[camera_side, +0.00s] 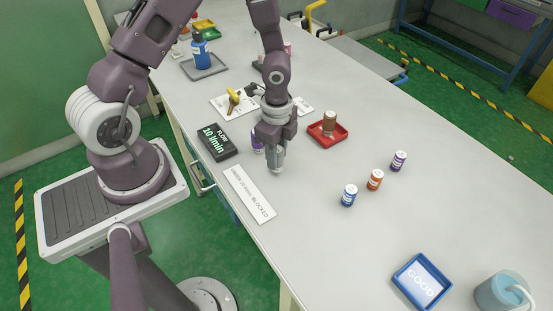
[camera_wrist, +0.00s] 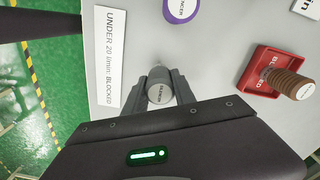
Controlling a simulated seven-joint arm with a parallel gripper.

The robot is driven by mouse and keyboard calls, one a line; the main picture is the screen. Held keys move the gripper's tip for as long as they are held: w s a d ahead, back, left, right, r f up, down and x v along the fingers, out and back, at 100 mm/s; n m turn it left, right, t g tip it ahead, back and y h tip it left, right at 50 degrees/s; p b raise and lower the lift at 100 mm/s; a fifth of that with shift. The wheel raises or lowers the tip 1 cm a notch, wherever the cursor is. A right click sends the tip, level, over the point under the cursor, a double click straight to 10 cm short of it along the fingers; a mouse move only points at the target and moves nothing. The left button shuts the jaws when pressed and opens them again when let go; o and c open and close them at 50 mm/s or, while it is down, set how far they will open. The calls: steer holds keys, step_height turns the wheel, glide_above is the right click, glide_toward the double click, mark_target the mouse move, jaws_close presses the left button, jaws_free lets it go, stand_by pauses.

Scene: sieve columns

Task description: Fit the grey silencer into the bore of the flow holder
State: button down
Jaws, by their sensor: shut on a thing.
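In the side view my gripper (camera_side: 277,160) points down over the table, shut on the silencer, low beside the white "UNDER 20 l/min: BLOCKED" strip (camera_side: 249,194). A black flow display (camera_side: 217,141) reads 10 l/min. A yellow-handled fitting (camera_side: 233,99) stands on a white plate behind it. I cannot make out the flow holder's bore; my arm hides part of that area.
A purple-ringed piece (camera_wrist: 181,9) stands close behind my gripper. A red tray (camera_side: 343,132) holds a brown piece (camera_side: 329,121). Blue (camera_side: 349,195), orange (camera_side: 375,180) and purple (camera_side: 399,161) pieces stand to the right. A blue "GOOD" tray (camera_side: 398,279) lies nearer the front. The table between is clear.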

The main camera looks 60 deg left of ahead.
steer(key=r, duration=0.7)
steer(key=shift+w+a+r, duration=0.15)
steer(key=shift+w+r, duration=0.05)
steer(key=shift+r, duration=0.15)
steer(key=w+a+r, duration=0.1)
steer(key=w+a, duration=0.4)
steer(key=a, duration=0.4)
steer(key=w+a+r, duration=0.1)
steer(key=w+a, duration=0.4)
steer(key=a, duration=0.4)
steer(key=f, duration=1)
steer(key=shift+a+f, duration=0.2)
steer(key=shift+a, duration=0.05)
steer(key=shift+m, duration=0.3)
steer(key=c, duration=1)
jaws_free()
steer(key=shift+f, duration=0.15)
steer(key=shift+c, duration=0.2)
